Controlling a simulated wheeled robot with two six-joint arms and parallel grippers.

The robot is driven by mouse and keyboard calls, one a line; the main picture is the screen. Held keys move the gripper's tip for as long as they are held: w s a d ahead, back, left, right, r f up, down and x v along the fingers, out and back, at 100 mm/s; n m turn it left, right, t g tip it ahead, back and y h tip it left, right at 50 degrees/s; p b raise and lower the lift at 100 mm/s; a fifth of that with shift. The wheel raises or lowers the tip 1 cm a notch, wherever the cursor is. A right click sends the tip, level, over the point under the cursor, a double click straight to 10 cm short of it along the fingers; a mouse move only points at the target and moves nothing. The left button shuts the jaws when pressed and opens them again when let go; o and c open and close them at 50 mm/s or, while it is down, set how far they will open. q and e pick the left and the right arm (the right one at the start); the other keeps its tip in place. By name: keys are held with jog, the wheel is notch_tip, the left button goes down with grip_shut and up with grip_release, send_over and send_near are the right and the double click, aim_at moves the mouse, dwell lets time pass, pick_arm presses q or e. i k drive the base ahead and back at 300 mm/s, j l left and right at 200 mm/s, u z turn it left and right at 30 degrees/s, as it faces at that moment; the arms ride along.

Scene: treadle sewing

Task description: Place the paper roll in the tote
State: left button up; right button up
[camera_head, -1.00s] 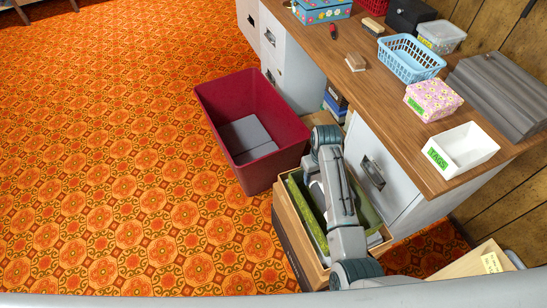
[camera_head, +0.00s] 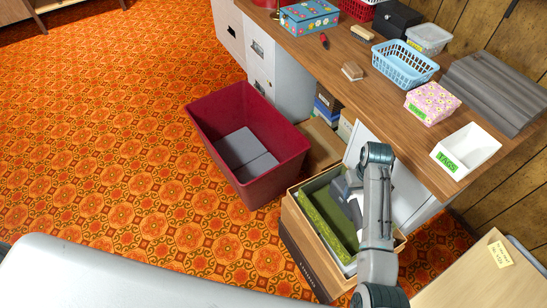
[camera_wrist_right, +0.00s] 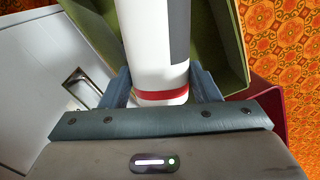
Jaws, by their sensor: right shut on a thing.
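The paper roll (camera_wrist_right: 158,40) is white with a red band and a grey patch. In the right wrist view my right gripper (camera_wrist_right: 162,86) is shut around it near the red band, and the roll points away from the palm. In the head view the right gripper (camera_head: 344,190) is over the open green-lined box, partly hidden by my forearm; the roll is mostly hidden there. The tote (camera_head: 275,168) is a deep maroon bin on the floor, left of that box, with grey panels at its bottom. My left gripper is not in view.
The green-lined carton (camera_head: 304,232) stands beside the desk. A cardboard box (camera_head: 322,146) lies between tote and desk. The wooden desk top (camera_head: 385,110) carries baskets, boxes and a white TAGS tray (camera_head: 467,150). The orange patterned floor (camera_head: 110,140) left of the tote is free.

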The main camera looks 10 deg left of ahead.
aim_at(245, 158)
jog(key=j+z, duration=0.65)
jog(key=z, duration=0.15)
jog(key=j+z, duration=0.9)
jog(key=j, duration=0.3)
jog(key=j+u, duration=0.1)
jog(key=u, duration=0.85)
jog(key=i+j+u, duration=0.1)
jog(key=u, duration=0.4)
jog(key=i+u, duration=0.1)
jog(key=u, duration=0.85)
jog(key=i+u, duration=0.15)
jog(key=u, duration=0.35)
jog(key=i, duration=0.45)
